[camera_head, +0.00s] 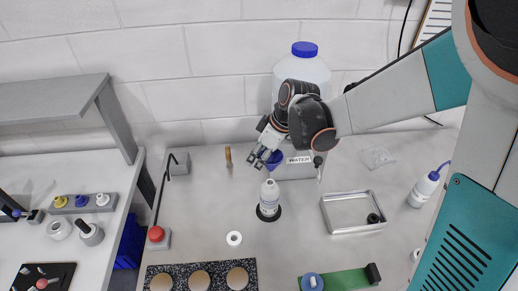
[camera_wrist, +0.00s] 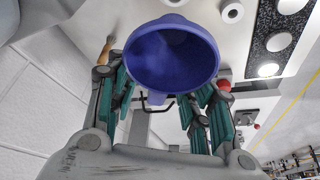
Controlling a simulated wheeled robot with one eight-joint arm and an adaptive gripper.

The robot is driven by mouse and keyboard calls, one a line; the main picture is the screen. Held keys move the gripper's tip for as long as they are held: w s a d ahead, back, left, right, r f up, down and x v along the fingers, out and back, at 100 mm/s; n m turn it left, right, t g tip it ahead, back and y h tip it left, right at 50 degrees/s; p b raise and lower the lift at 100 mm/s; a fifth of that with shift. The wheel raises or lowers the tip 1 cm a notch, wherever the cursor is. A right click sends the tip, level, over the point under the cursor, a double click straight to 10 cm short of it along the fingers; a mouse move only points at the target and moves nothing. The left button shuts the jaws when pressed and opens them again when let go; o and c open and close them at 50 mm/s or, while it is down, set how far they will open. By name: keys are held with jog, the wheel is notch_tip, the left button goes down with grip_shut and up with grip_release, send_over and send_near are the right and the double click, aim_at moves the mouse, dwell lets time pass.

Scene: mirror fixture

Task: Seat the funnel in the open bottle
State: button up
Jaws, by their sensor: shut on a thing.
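The blue funnel (camera_wrist: 172,55) fills the upper middle of the wrist view, its wide mouth facing the camera. My gripper (camera_head: 262,157) is shut on the funnel, which shows as a small blue shape (camera_head: 274,159) beside the fingers in the head view. The white bottle (camera_head: 269,195) stands upright on a dark round base on the bench, with its neck open. The funnel is above the bottle and apart from it in the head view. The funnel's spout is hidden or too small to make out.
A large jug with a blue cap (camera_head: 305,49) stands on a grey block labelled WATER (camera_head: 299,159) behind my arm. A metal tray (camera_head: 353,211) lies right of the bottle. A wash bottle (camera_head: 424,188) stands farther right. A white ring (camera_head: 234,238) lies in front.

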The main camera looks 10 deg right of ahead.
jog(key=shift+w, duration=0.1)
jog(key=shift+f+b, duration=2.3)
jog(key=shift+f, duration=0.3)
jog(key=shift+f+b, duration=1.15)
jog(key=shift+b, duration=0.1)
dwell(0.7)
jog(key=o, duration=1.2)
jog(key=shift+r, duration=0.1)
jog(key=v, duration=1.1)
jog(key=shift+s+d+r, duration=0.1)
jog(key=shift+s+r, duration=0.15)
jog(key=shift+r, duration=0.1)
jog(key=s+d+f+m+t+h+b, duration=0.2)
jog(key=s+d+f+m+b, duration=0.1)
jog(key=s, duration=0.5)
jog(key=s+d+f+m+t+h+b, duration=0.2)
jog(key=s+d+f+m+b, duration=0.1)
jog(key=s+d+m+b, duration=0.2)
jog(key=s+d+m, duration=0.2)
jog(key=s+m, duration=0.1)
jog(key=m, duration=0.1)
jog(key=shift+s+t, duration=0.35)
jog(key=shift+t, duration=0.05)
